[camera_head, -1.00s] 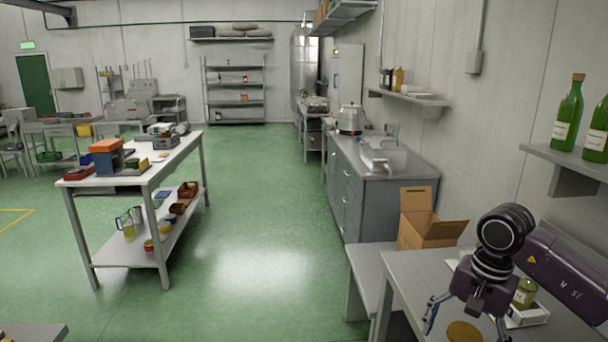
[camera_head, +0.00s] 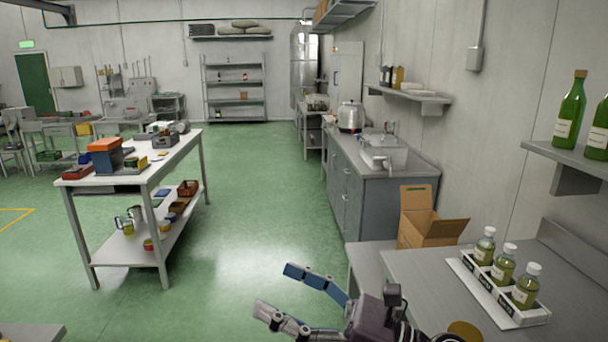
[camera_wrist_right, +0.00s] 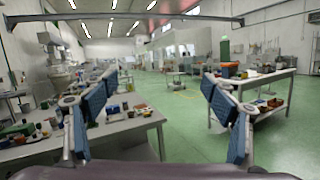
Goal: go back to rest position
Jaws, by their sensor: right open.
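My right gripper (camera_head: 290,294) is at the bottom of the head view, left of the steel table, with its two fingers apart and nothing between them. It points to the left over the green floor. In the right wrist view its fingers (camera_wrist_right: 152,112) frame the open hall, also with nothing between them. My left gripper is in neither view.
The steel table (camera_head: 420,278) at lower right holds a white rack (camera_head: 507,312) with three capped bottles (camera_head: 502,269). An open cardboard box (camera_head: 428,228) stands behind it. A white worktable (camera_head: 150,178) stands left; the floor (camera_head: 260,220) between is clear.

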